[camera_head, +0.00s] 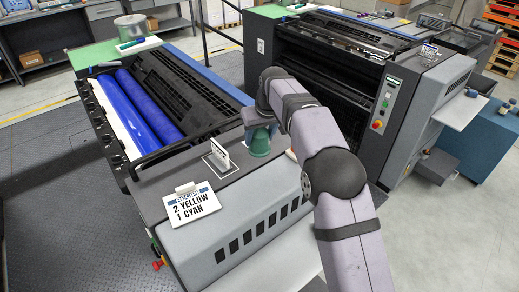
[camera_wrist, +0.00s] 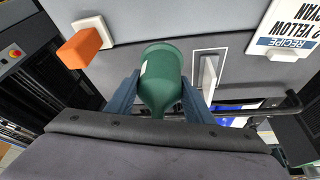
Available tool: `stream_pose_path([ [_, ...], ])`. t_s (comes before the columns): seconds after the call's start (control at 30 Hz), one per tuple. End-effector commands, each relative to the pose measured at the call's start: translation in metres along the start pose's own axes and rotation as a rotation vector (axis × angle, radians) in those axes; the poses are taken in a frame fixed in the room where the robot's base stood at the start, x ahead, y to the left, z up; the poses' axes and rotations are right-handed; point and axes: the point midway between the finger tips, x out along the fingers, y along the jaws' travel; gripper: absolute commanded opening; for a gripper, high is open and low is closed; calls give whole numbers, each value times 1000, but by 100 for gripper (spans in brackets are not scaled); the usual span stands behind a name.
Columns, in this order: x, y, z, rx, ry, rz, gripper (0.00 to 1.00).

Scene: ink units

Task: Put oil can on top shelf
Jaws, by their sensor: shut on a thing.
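The green oil can (camera_head: 259,144) is at the grey end cover of the left press, just below my gripper (camera_head: 259,124). In the wrist view the oil can (camera_wrist: 161,68) sits between the two blue-grey fingers of my gripper (camera_wrist: 160,98), which are shut on it. A small pale label shows on its side. I cannot tell whether its base touches the cover. Part of the can is hidden by my gripper in the head view. A grey shelf unit (camera_head: 105,12) stands at the back left; I cannot tell whether it holds the top shelf.
A white card holder (camera_head: 219,158) stands close left of the can, with a recipe card (camera_head: 191,205) nearer the front. An orange block (camera_wrist: 82,48) on a white plate is on the can's other side. Blue rollers (camera_head: 140,105) lie left; a second press (camera_head: 335,65) stands behind.

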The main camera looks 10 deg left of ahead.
Motion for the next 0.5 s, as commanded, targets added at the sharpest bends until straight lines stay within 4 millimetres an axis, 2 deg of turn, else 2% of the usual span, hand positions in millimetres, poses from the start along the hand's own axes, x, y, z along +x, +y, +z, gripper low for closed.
stream_pose_path([
  [0.2,-22,0,-10,0,5,1,13],
  [0.5,-29,0,-12,0,3,0,13],
])
